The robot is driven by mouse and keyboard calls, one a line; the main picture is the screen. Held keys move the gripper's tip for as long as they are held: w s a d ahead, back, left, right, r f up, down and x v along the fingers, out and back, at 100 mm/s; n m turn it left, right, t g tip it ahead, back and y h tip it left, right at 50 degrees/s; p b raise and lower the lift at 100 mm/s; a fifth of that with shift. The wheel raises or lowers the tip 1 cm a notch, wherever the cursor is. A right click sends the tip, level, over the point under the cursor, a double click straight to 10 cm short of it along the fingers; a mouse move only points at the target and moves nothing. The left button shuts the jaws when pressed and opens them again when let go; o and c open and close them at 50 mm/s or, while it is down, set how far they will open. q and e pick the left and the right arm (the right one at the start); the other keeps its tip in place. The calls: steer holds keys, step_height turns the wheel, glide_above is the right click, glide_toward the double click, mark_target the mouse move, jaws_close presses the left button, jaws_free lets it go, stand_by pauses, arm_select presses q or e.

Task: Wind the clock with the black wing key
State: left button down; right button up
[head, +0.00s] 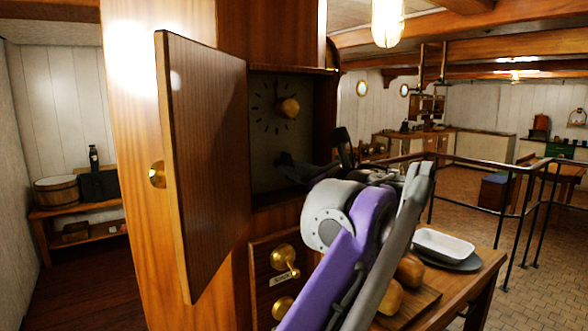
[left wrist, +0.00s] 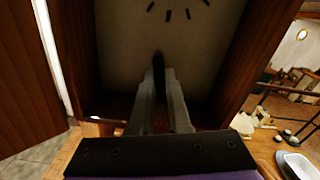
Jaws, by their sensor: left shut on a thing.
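The clock stands in a wooden case with its door (head: 205,160) swung open. Its dial (head: 268,92) has black hour marks and a round brass piece near the centre; the lower dial also shows in the left wrist view (left wrist: 190,38). My left gripper (head: 290,166) reaches into the case below the dial. In the left wrist view its fingers (left wrist: 160,88) are shut on the black wing key (left wrist: 158,66), which points at the pale clock plate. Whether the key's tip sits in a hole is hidden. My right gripper is not in view.
Brass knobs (head: 286,258) sit on drawers below the clock. A wooden counter (head: 474,282) to the right holds a white dish (head: 444,243) and round brown items on a board. A black railing (head: 430,205) stands behind it. The open door hems in the left side.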

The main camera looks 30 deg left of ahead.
arm_select(q)
steer(key=m, duration=0.4)
steer(key=shift+f, duration=0.1)
steer(key=m, duration=0.8)
steer(key=shift+b, duration=0.3)
steer(key=m, duration=0.4)
steer(key=c, duration=0.9)
jaws_free()
steer(key=shift+d, duration=0.1)
steer(key=v, duration=0.5)
steer(key=shift+s+d, duration=0.2)
steer(key=shift+d, duration=0.15)
